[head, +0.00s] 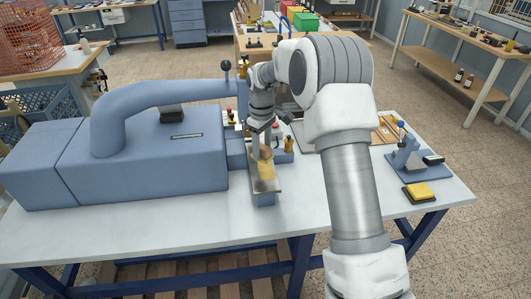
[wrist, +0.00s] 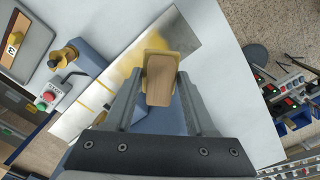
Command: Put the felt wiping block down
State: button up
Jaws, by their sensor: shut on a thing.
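My gripper (wrist: 160,84) is shut on the felt wiping block (wrist: 161,72), a tan wooden block with a yellowish lower edge. In the wrist view the block sits between the two fingers, over a pale metal plate (wrist: 176,30) with yellow smears. In the head view my gripper (head: 264,136) is low over the blue press, and the block (head: 266,154) shows small and partly hidden beneath it, above the plate's yellowed surface (head: 264,186). I cannot tell whether the block touches the plate.
The large blue press (head: 150,160) fills the left of the white table (head: 190,233). A small blue fixture (head: 408,160) and a yellow pad (head: 420,193) stand at the right. A control box with green and red buttons (wrist: 50,97) is near the plate. The front table strip is clear.

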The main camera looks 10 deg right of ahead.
jog(key=s+d+f+m+b, duration=0.2)
jog(key=s+f+m, duration=0.2)
jog(key=s, duration=0.4)
jog(key=s+d+f+m+b, duration=0.2)
jog(key=s+f+m, duration=0.2)
jog(key=s, duration=0.5)
jog(key=shift+f+m+b, duration=0.3)
jog(key=shift+f+m, duration=0.1)
jog(key=shift+f, duration=0.65)
